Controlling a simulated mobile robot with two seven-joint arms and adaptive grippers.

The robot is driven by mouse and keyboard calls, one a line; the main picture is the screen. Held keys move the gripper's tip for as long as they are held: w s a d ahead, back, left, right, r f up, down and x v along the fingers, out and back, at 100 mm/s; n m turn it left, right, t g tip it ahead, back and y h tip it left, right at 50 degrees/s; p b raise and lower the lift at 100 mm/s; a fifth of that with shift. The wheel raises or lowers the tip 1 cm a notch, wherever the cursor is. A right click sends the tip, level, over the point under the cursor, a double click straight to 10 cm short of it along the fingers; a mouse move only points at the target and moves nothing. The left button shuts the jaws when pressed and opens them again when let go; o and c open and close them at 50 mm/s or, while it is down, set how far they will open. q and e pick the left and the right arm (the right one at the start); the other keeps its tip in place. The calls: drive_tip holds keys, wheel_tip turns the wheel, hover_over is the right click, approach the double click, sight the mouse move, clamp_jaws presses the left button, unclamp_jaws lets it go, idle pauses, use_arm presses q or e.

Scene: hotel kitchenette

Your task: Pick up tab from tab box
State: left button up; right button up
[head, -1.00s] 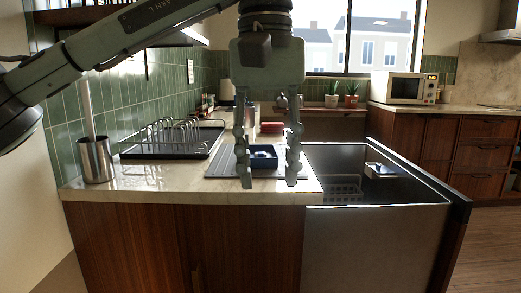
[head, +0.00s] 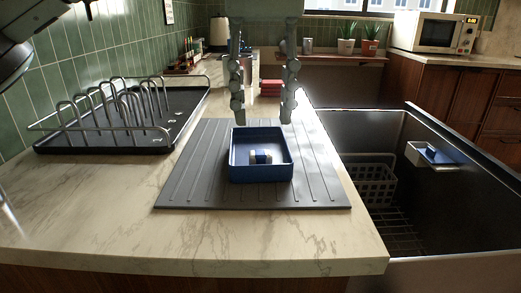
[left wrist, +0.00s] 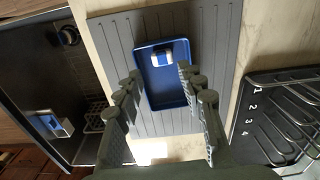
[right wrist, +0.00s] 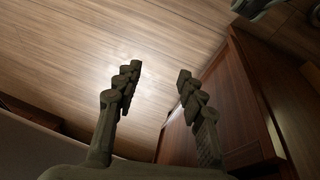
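The tab box is a dark blue open tray (head: 262,174) on a grey ribbed mat (head: 190,190) on the counter. One tab (head: 261,157), blue and white, lies inside it; the tab also shows near the far end of the box in the left wrist view (left wrist: 160,57). My left gripper (head: 262,118) points down above the box's far side, open and empty. In the left wrist view its fingers (left wrist: 158,78) are spread on either side of the box. My right gripper (right wrist: 156,72) is open and empty, over wooden floor.
A black dish rack (head: 110,120) with metal loops stands left of the mat. To the right is an open dishwasher-like compartment (head: 400,120) with a grey basket (head: 368,183) and a small white-and-blue dispenser (head: 434,155). Red stacked items (head: 271,86) lie behind.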

use_arm(q)
drive_tip(key=f, duration=0.5)
drive_tip(key=shift+w+a+f, duration=0.15)
drive_tip(key=shift+a+f, duration=0.1)
drive_tip(key=shift+f, duration=0.45)
use_arm(e)
wheel_tip(320, 180, up, 2)
drive_tip(key=shift+r, duration=0.25)
use_arm(q)
drive_tip(key=c, duration=0.5)
drive_tip(key=shift+c, duration=0.6)
use_arm(e)
drive_tip(key=shift+s+f, duration=0.15)
drive_tip(key=shift+f, duration=0.05)
